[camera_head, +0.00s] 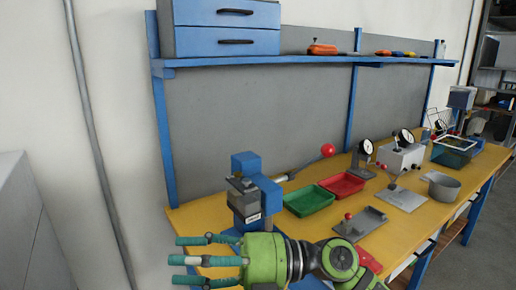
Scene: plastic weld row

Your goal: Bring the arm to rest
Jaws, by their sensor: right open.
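My right gripper (207,262) is at the lower left of the head view, on the green arm that comes in from the bottom right. Its teal-tipped fingers point left and are spread apart with nothing between them. It is in front of the near left corner of the yellow workbench (192,215). The blue machine with a red ball lever (258,190) stands on the bench just above and behind the gripper in the picture. My left gripper does not show.
A white wall and a grey cabinet (30,230) are at the left.

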